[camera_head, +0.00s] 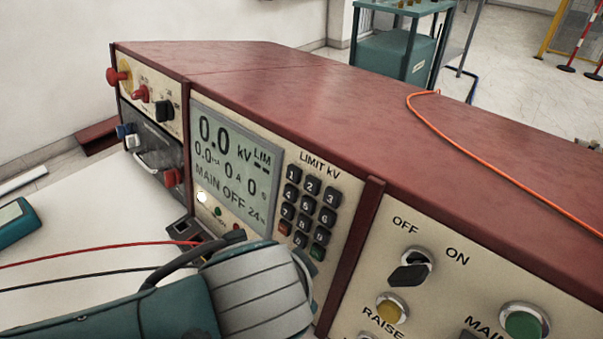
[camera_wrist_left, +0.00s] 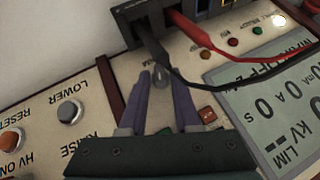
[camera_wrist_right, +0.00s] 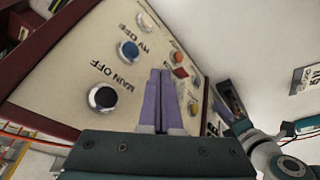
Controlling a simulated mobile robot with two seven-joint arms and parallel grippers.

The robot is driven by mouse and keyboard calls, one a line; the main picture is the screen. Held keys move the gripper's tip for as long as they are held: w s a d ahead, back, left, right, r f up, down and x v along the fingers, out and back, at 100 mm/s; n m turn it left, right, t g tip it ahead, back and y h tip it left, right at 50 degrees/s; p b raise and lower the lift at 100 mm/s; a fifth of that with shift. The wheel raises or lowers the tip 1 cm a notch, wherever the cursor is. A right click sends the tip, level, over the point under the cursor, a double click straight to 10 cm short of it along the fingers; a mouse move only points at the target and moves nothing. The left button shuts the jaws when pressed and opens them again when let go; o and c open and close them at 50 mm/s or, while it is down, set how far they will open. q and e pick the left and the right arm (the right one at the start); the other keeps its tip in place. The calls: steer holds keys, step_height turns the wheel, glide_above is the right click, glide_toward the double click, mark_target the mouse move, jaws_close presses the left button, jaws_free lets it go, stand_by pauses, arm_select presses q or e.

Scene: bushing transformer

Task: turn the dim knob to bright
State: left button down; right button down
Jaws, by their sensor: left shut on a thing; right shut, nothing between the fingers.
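In the head view my left arm covers this part of the panel. My right gripper (camera_wrist_right: 167,72) is shut and empty in the right wrist view. Its fingers point at the panel with the push buttons.
The display (camera_head: 225,170) reads MAIN OFF with a keypad (camera_head: 306,203) beside it. A red lead (camera_wrist_left: 225,48) and a black lead (camera_wrist_left: 215,87) run close by the left fingers. A black switch (camera_head: 409,270) is on the right panel. An orange cable (camera_head: 480,151) lies on the console top.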

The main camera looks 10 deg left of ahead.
stand_by(0.3)
arm_select(q)
steer(key=c, duration=0.9)
jaws_free()
steer(key=shift+o, duration=0.2)
steer(key=p+v, duration=0.4)
steer(key=v, duration=0.6)
